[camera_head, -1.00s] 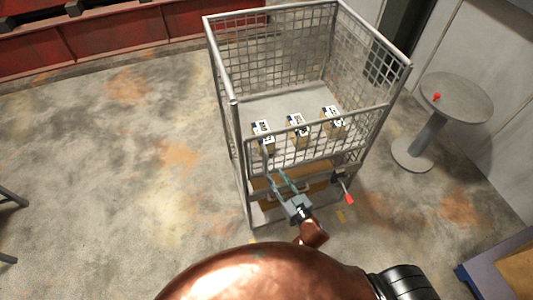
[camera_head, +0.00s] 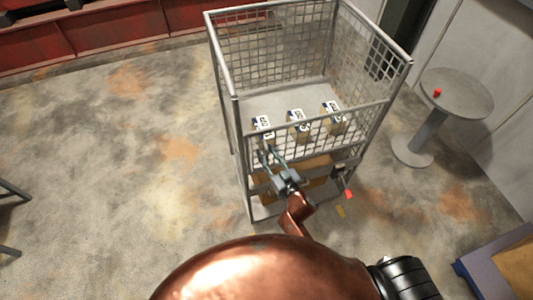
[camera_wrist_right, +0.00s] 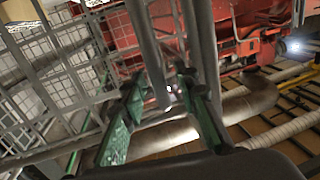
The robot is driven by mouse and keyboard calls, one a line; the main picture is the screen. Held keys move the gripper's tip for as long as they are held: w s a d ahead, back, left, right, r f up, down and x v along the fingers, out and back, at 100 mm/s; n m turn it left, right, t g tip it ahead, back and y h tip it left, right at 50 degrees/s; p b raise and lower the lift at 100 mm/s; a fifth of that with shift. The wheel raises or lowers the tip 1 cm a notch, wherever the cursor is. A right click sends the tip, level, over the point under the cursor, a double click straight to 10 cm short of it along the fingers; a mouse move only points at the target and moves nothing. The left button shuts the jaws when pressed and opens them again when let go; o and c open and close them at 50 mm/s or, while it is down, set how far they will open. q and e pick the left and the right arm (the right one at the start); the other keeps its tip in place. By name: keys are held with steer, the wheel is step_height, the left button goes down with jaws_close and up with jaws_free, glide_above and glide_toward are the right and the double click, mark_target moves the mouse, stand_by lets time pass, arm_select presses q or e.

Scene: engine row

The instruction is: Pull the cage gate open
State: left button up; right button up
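The cage (camera_head: 236,130) is a grey mesh cart standing upright. Its gate (camera_head: 320,144) is the low mesh panel across the near side, and it looks closed. A red-tipped handle (camera_head: 348,193) sticks out at the cage's lower right, below the gate. My right gripper (camera_head: 268,155) is at the lower left part of the gate, fingers pointing at the mesh; I cannot tell if it touches. In the right wrist view its green-padded fingers (camera_wrist_right: 165,115) are spread with nothing seen clamped between them, and mesh (camera_wrist_right: 60,80) shows at left. My left gripper is not in view.
Several labelled boxes, one of them at the middle (camera_head: 298,122), sit inside the cage. A round grey pedestal table (camera_head: 460,95) with a small red object (camera_head: 437,93) stands at right. A blue-edged table (camera_head: 490,262) is at lower right. Floor at left is open.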

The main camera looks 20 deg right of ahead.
steer(key=shift+c, duration=0.2)
jaws_close()
stand_by(0.4)
